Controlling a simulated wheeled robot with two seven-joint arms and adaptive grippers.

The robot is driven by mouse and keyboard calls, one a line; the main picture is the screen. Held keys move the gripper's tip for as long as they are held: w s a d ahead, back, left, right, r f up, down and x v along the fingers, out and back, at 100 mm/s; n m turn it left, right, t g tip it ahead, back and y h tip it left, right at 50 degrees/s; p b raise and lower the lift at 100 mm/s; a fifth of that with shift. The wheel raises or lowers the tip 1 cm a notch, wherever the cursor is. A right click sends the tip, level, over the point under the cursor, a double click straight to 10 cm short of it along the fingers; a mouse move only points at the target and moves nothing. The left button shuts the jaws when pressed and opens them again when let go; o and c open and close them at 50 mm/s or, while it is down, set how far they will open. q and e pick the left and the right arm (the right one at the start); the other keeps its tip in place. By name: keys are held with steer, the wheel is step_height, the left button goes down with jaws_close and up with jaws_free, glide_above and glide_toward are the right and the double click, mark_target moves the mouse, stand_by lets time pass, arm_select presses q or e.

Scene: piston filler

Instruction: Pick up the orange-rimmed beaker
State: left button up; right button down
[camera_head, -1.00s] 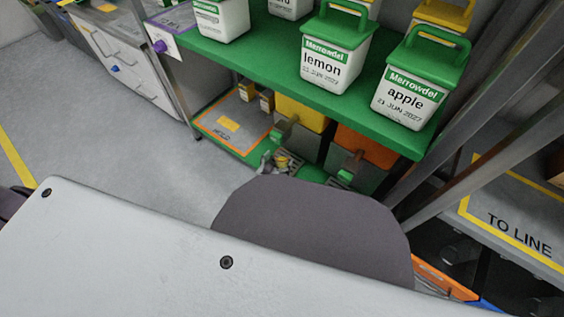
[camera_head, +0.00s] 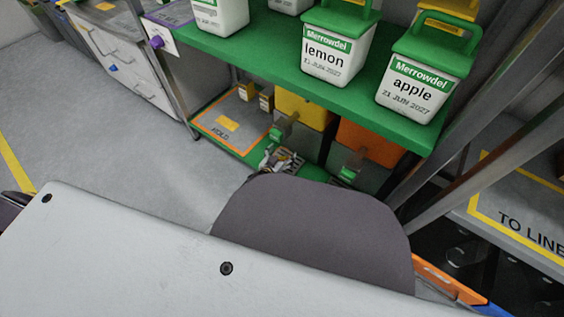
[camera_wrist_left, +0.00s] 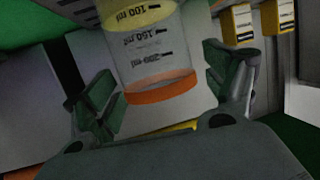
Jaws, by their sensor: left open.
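The clear orange-rimmed beaker (camera_wrist_left: 155,55) shows large in the left wrist view. It has black ml markings, yellow at its far end, and its orange rim toward my palm. My left gripper (camera_wrist_left: 160,88) is open, with one finger on each side of the beaker. I cannot tell whether either finger touches it. In the head view, my left gripper (camera_head: 282,160) is small and partly hidden beyond my arm, by the lower green shelf. I cannot make out the beaker there. My right gripper is not in view.
White tubs labelled lemon (camera_head: 326,62) and apple (camera_head: 411,93) stand on the upper green shelf (camera_head: 270,60). Below are a yellow bin (camera_head: 303,110), an orange bin (camera_head: 370,143) and an orange-edged mat (camera_head: 228,118). Metal posts (camera_head: 455,130) stand at right. Two small yellow-labelled boxes stand beside the beaker in the wrist view.

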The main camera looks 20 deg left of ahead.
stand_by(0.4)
arm_select(q)
steer(key=shift+c, duration=1.4)
steer(key=c, duration=1.2)
steer(key=shift+c, duration=0.3)
steer(key=shift+r, duration=0.15)
